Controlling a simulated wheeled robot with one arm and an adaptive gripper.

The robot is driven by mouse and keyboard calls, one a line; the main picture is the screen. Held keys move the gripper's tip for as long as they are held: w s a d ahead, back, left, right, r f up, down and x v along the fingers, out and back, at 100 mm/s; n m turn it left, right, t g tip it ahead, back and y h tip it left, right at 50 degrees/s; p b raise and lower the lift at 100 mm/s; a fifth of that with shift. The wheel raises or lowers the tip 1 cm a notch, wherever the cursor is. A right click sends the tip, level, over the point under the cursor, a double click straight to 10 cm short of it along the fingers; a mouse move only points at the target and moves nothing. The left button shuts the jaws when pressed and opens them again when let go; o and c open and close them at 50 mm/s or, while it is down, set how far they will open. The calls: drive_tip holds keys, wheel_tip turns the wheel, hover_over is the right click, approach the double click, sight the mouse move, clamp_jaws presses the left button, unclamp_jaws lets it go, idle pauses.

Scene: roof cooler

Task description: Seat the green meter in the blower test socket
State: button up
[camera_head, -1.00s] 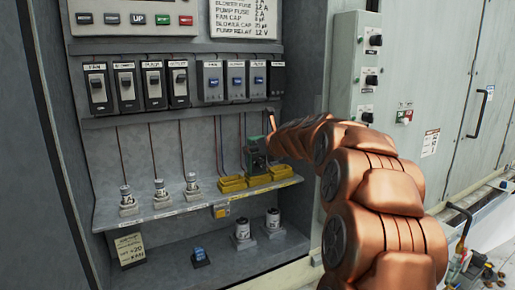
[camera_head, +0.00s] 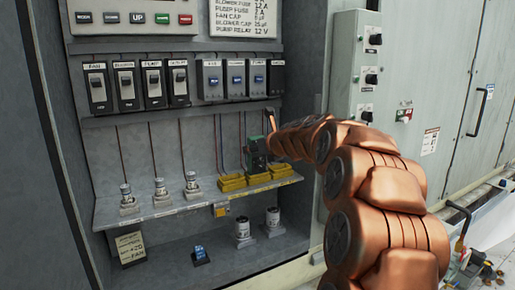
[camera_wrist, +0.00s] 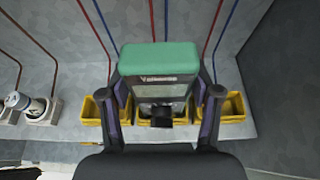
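The green meter (camera_head: 256,152) is upright at the row of yellow test sockets, over the middle socket (camera_head: 258,178). The wrist view shows its green top (camera_wrist: 160,59) and grey body between my fingers. My gripper (camera_wrist: 163,105) is closed around the meter, one finger on each side. In the head view my gripper (camera_head: 262,142) is small and partly hidden by my arm. The middle socket (camera_wrist: 178,121) shows below the meter in the wrist view. I cannot tell whether the meter's base is inside it. The socket labels are too small to read.
Yellow sockets flank it on the left (camera_head: 232,183) and right (camera_head: 281,170). Several capped cylinders stand on the shelf (camera_head: 165,212) and floor below. Red and blue wires run down the back wall. A switch row (camera_head: 138,87) hangs above. The cabinet's right wall is close.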

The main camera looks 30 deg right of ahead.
drive_tip(key=o, duration=0.5)
drive_tip(key=shift+c, duration=0.2)
drive_tip(key=v, duration=1.2)
